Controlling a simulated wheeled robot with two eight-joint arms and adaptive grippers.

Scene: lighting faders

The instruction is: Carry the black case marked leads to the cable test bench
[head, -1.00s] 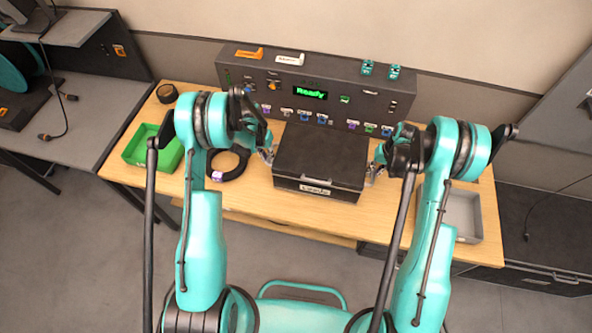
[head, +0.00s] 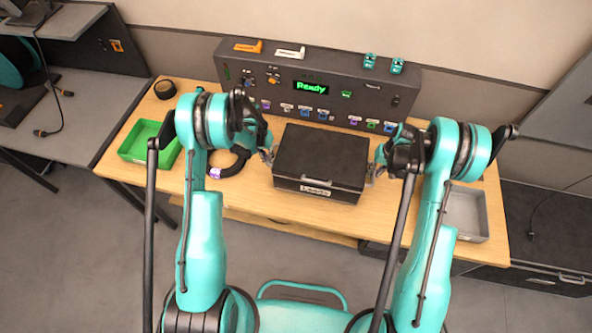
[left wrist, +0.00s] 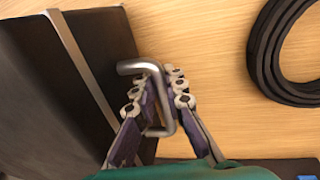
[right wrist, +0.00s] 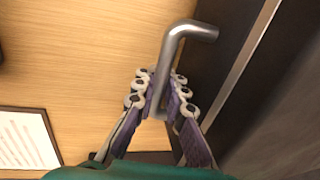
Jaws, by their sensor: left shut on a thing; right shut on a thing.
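The black case (head: 320,158) with a white label reading "Leads" on its front is in the middle of the head view, upright and lid closed, over the wooden bench (head: 240,205). I cannot tell whether its underside touches the bench. My left gripper (head: 268,157) is shut on the metal handle at the case's left side; the left wrist view shows this handle (left wrist: 140,68) between the fingers. My right gripper (head: 375,170) is shut on the handle at the right side, and that handle (right wrist: 180,45) shows in the right wrist view.
A dark console (head: 240,65) with a green "Ready" display stands behind the case. A green tray (head: 133,152) and black cable coil (head: 232,168) lie left, a grey tray (head: 470,233) right. A grey desk (head: 85,130) stands further left, a dark cabinet (head: 550,235) at right.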

